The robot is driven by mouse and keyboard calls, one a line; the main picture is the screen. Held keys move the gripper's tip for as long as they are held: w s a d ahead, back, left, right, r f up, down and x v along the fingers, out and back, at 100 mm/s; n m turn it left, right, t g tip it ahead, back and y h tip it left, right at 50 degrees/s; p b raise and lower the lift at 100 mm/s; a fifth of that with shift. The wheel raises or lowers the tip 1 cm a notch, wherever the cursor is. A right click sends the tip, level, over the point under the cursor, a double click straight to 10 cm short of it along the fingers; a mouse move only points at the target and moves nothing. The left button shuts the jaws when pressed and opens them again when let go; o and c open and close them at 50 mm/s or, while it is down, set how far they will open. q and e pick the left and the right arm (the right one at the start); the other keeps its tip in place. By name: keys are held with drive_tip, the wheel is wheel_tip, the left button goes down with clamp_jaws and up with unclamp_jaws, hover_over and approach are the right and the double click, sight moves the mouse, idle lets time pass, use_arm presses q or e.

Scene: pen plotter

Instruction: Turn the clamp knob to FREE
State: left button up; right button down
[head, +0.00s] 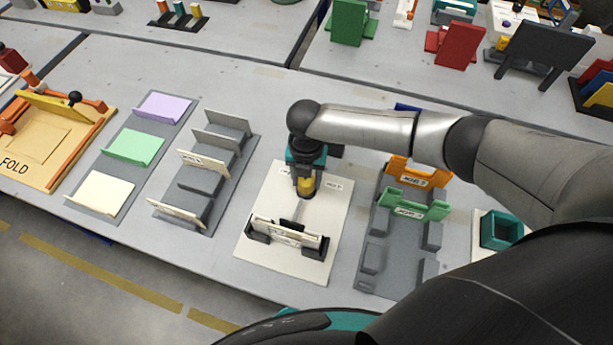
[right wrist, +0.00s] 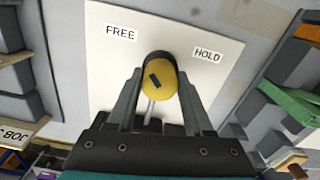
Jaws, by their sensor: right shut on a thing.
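The yellow clamp knob (right wrist: 165,82) stands on a white board (right wrist: 105,75), with a short black mark on its top. The mark slants toward the upper left, on the FREE side. The FREE label (right wrist: 121,33) is up and left of the knob, and the HOLD label (right wrist: 207,54) is up and right. My right gripper (right wrist: 157,88) is shut on the knob, one finger on each side. In the head view my right gripper (head: 305,180) points down over the board, with the yellow knob (head: 306,187) at its fingertips. My left gripper is not in view.
A dark holder with a pale labelled plate (head: 285,232) stands on the board's near part. A grey rack (head: 212,185) is to the left. A grey tray with green and orange holders (head: 414,204) is to the right, with a teal box (head: 500,230) beyond.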

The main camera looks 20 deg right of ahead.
drive_tip(key=shift+a+n, duration=0.1)
drive_tip(key=shift+n, duration=0.2)
idle(0.4)
drive_tip(key=shift+c, duration=1.5)
unclamp_jaws()
wheel_tip(320, 180, up, 15)
drive_tip(key=p, duration=0.2)
drive_tip(key=shift+r, duration=0.15)
